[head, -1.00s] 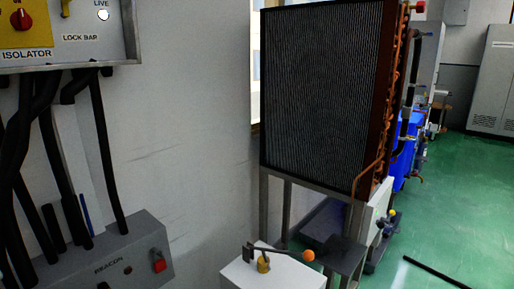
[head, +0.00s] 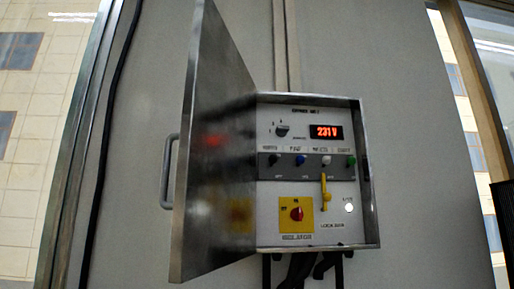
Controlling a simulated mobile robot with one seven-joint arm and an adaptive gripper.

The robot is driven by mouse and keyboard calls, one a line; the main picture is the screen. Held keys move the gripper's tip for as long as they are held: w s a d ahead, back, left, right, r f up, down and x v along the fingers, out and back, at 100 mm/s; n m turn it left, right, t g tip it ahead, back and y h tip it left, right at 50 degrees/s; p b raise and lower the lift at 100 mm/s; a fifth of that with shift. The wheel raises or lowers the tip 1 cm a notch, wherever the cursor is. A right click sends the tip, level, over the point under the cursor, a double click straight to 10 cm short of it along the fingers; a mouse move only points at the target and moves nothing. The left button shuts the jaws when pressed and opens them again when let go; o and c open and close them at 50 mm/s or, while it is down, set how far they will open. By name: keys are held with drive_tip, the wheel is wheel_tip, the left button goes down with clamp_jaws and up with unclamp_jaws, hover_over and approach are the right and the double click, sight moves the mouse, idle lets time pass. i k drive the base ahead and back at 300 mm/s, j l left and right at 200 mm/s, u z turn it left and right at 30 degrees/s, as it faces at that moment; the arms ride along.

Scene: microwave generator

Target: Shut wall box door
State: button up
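The wall box (head: 312,247) hangs on the grey wall right of the middle of the head view. Its metal door (head: 208,120) is hinged on the box's left side and stands wide open, swung out toward me. A grey bar handle (head: 168,172) is on the door's outer face, at its left edge. Inside, the panel shows a red display reading 231 V (head: 326,132), a row of coloured buttons (head: 300,161), a yellow lever (head: 325,190) and a red knob on a yellow isolator plate (head: 297,213). My gripper is not in view.
Black cables (head: 300,268) leave the underside of the box. A dark cable (head: 112,110) runs down the wall at left. Windows (head: 40,110) flank the wall on both sides. The wall around the box is bare.

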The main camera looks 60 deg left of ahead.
sight(214, 207)
drive_tip(key=k+j+u, duration=0.1)
drive_tip(key=k+u, duration=0.2)
drive_tip(key=k+j+u, duration=0.25)
drive_tip(key=k+u, duration=0.1)
drive_tip(key=u, duration=0.3)
drive_tip(key=k+j+u, duration=0.1)
drive_tip(key=u, duration=0.3)
drive_tip(key=k+j+z, duration=0.2)
drive_tip(key=k+j, duration=0.2)
drive_tip(key=i, duration=0.45)
